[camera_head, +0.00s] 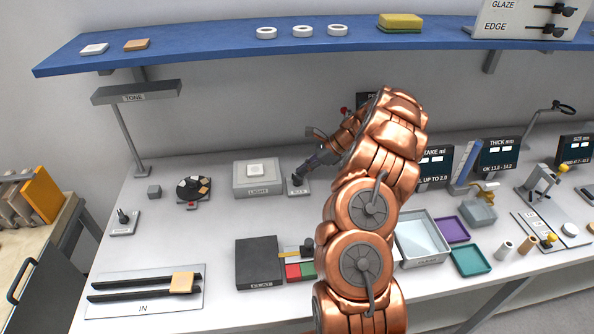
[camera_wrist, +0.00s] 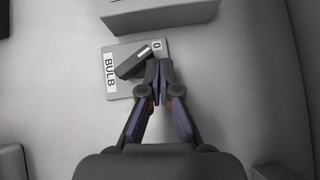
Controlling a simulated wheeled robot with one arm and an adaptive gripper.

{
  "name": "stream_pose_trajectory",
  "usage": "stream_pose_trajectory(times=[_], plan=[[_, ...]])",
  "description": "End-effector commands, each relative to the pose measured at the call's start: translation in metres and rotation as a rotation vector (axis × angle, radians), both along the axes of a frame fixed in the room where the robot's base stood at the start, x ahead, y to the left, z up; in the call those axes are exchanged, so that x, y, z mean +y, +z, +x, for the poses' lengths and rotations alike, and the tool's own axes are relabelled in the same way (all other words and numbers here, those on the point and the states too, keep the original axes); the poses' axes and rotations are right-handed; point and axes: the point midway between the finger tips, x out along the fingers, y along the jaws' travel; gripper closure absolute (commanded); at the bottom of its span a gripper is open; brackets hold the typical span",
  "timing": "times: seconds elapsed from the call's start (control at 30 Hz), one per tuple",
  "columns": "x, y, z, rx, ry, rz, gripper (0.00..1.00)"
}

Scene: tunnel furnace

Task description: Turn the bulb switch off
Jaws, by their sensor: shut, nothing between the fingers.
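The bulb switch is a small grey plate marked BULB (camera_wrist: 111,77), with a dark lever (camera_wrist: 135,63) lying slantwise across it and a 0 mark at its upper right corner. In the head view the switch plate (camera_head: 300,188) is on the white bench, right of the box marked LIGHT. My gripper (camera_wrist: 159,70) is shut and empty. Its fingertips are over the plate, right beside the lever; I cannot tell whether they touch it. In the head view my gripper (camera_head: 318,159) reaches in from the right, partly hidden by my arm.
The LIGHT box (camera_head: 257,190) with a pale square on top stands just left of the switch. A dark round dial (camera_head: 193,188) and a lamp post (camera_head: 125,130) are further left. A dark block (camera_head: 258,268) and trays (camera_head: 452,229) are in front. A blue shelf (camera_head: 215,38) runs above.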

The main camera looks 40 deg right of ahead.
Motion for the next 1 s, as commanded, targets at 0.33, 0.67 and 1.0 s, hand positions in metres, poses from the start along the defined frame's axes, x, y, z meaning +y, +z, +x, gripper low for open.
stream_pose_trajectory(times=[0.33, 0.67, 1.0], plan=[[0.0, 0.0, 0.0, 0.001, -0.001, 0.0, 1.0], [0.003, 0.0, -0.005, 0.001, -0.001, 0.001, 1.0], [0.011, 0.0, -0.013, 0.001, 0.002, 0.002, 1.0]])
